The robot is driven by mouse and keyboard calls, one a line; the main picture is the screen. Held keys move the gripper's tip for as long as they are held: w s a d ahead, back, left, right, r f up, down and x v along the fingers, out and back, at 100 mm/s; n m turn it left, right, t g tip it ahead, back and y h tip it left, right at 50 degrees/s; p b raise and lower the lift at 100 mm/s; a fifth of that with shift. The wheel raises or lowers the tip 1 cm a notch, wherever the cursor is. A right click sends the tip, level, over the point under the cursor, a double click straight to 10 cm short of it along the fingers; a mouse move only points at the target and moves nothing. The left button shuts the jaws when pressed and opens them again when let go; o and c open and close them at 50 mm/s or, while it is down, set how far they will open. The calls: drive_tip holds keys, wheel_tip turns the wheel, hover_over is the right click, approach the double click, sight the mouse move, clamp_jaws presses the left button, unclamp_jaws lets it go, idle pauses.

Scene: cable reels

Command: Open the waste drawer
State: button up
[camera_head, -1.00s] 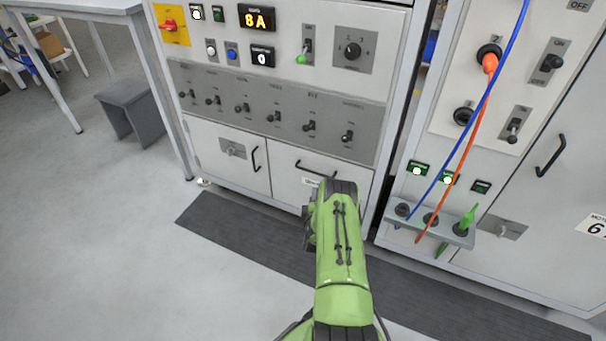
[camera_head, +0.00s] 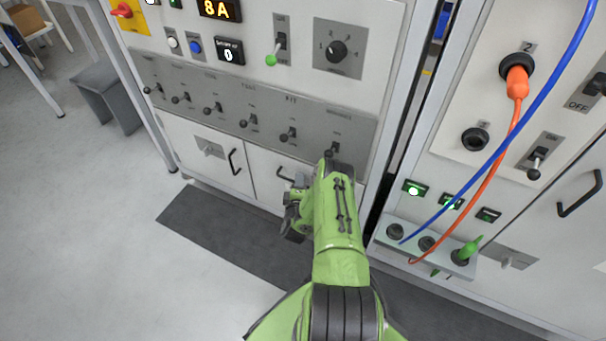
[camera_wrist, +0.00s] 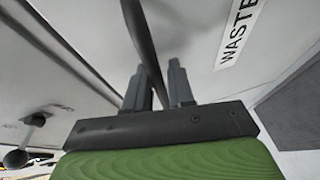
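The waste drawer (camera_head: 262,165) is the white lower panel right of the small cupboard door in the head view. Its front looks flush with the cabinet, though my arm hides much of it. Its dark bar handle (camera_head: 285,178) shows only at its left end. My gripper (camera_head: 292,212) is low at that handle, left of my green forearm. In the wrist view the handle (camera_wrist: 143,35) runs down between the two fingers of my gripper (camera_wrist: 160,80). The fingers stand close on either side of the bar, with little gap. The WASTE label (camera_wrist: 238,30) is right of the handle.
A cupboard door (camera_head: 207,150) with its own handle is left of the drawer. A row of toggle switches (camera_head: 250,120) is above. At right, a socket shelf (camera_head: 412,240) with blue and orange cables juts out. A dark mat (camera_head: 225,235) covers the floor in front.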

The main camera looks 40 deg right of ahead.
clamp_jaws()
idle(0.3)
